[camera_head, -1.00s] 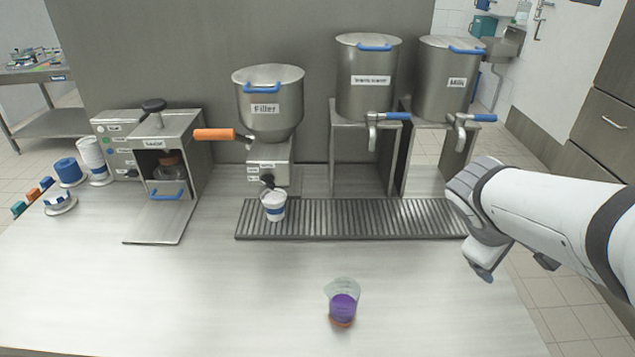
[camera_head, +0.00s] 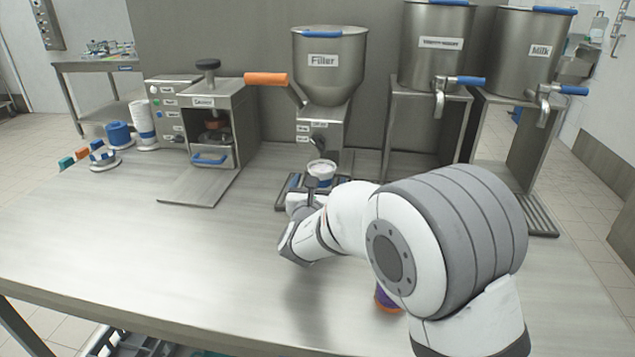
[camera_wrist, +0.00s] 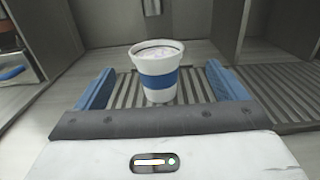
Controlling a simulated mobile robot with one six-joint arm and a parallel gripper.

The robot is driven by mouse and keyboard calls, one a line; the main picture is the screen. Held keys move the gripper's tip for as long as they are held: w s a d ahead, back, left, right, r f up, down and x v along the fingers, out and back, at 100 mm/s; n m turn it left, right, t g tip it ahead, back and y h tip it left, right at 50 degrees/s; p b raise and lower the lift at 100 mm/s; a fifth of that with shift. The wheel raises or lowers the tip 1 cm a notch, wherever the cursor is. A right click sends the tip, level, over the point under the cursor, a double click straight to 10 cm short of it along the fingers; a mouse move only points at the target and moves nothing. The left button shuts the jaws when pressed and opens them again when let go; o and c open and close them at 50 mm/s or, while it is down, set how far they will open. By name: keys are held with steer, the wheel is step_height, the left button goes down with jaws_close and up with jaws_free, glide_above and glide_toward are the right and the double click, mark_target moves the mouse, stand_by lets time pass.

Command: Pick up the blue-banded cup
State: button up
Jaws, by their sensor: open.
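The blue-banded cup (camera_wrist: 158,80) stands upright on the ribbed drip tray (camera_wrist: 118,98) in the wrist view. It is white with a blue band and has pale contents near its rim. In the head view the cup (camera_head: 321,171) stands under the filler's spout, its lower part hidden behind my arm. My gripper (camera_wrist: 158,88) is open, with one blue finger to the left of the cup and one to the right. The cup appears between or just beyond the fingertips, and I see no contact. In the head view my gripper (camera_head: 303,205) is in front of the cup, partly hidden by my wrist.
The filler (camera_head: 330,70) with its orange handle (camera_head: 266,79) stands over the cup. The sealer (camera_head: 205,120) is left of it, and the milk tank (camera_head: 527,55) is at right. A purple-filled beaker (camera_head: 386,300) is mostly hidden behind my arm. The front-left table is clear.

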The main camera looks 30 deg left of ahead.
mark_target(321, 166)
steer(key=x, duration=0.7)
steer(key=shift+a, duration=0.25)
steer(key=shift+s, duration=0.1)
steer(key=shift+c, duration=0.2)
steer(key=c, duration=1.1)
steer(key=shift+c, duration=0.4)
steer(key=shift+r, duration=0.2)
